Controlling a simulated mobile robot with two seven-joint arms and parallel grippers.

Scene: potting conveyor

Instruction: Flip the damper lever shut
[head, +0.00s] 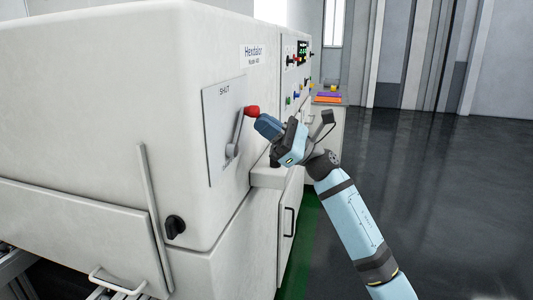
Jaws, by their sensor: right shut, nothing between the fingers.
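The damper lever (238,134) is a grey arm with a red knob (252,112). It is mounted on a light grey plate (212,135) marked "SHUT" at its top, on the side of a large white machine. The lever points up and slightly right from its pivot low on the plate. My right gripper (261,122) is shut and empty, its tip right beside the red knob; I cannot tell whether it touches. My left gripper is not in view.
The white machine (90,90) fills the left side, with a black knob (175,226) and a handle (117,284) low down. A control panel (296,70) with several buttons is further back. Open dark floor (440,190) lies to the right.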

